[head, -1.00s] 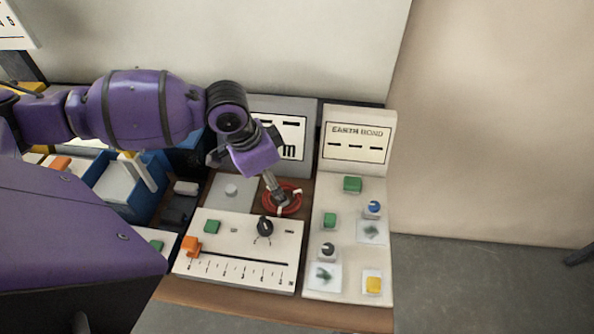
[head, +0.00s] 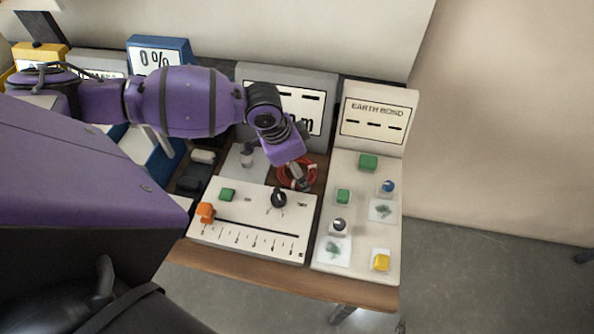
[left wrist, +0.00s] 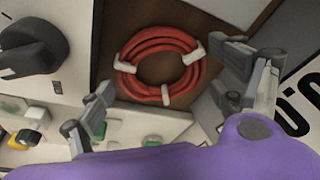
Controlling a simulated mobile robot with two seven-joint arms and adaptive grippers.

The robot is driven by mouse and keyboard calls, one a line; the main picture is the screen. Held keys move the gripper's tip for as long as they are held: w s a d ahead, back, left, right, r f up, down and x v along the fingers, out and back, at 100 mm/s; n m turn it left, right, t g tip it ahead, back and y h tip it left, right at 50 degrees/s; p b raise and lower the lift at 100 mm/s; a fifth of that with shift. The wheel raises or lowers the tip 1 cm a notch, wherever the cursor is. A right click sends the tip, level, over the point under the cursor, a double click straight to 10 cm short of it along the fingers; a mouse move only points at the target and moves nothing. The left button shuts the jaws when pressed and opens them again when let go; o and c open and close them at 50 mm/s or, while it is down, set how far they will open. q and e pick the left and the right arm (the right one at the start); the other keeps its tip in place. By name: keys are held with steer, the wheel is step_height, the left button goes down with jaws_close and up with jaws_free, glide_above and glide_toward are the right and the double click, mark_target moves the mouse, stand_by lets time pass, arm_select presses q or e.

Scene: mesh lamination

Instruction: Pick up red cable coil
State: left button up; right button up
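The red cable coil (head: 284,178) lies on the brown board between the white slider panel and the grey display unit. The left wrist view shows the coil (left wrist: 137,48) as a round bundle with white ties, whole and uncovered. My left gripper (head: 303,184) is above the coil's right part in the head view and hides some of it. In the left wrist view my left gripper (left wrist: 160,70) has its fingers spread wide, with the coil beyond and between them. No contact with the coil shows. My right gripper is not in view.
The slider panel (head: 250,228) with a black knob (head: 279,198) stands in front of the coil. The earth bond panel (head: 346,240) with its buttons is on the right. A grey display unit (head: 328,90) rises behind. Blue bins (head: 165,165) lie to the left.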

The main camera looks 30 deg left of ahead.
arm_select(q)
steer(key=c, duration=0.8)
steer(key=shift+c, duration=0.3)
steer(key=shift+r, duration=0.15)
